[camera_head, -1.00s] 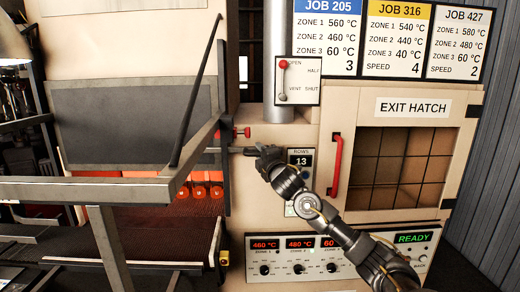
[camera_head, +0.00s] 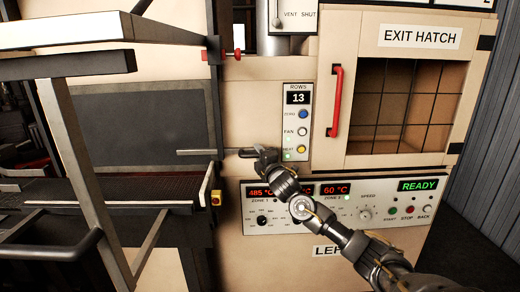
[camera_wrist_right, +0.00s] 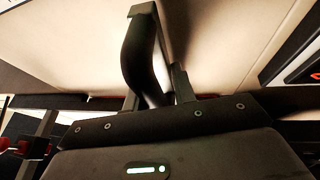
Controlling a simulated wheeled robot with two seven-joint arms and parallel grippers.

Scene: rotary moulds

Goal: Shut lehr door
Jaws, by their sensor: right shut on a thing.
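The lehr door is the cream panel with a dark grey rectangle (camera_head: 140,128) at the left in the head view. Its lower edge is down close to the dark belt (camera_head: 110,194); whether a small gap is left there I cannot tell. In the right wrist view my dark fingers (camera_wrist_right: 155,65) show close up, with the bar hard to tell apart. My left gripper is out of view.
A grey metal frame (camera_head: 75,150) stands in front at the left. The rows panel (camera_head: 297,120) and the control panel (camera_head: 375,200) reading READY are close to my right arm. The exit hatch (camera_head: 405,100) with its red handle (camera_head: 336,100) is at the right.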

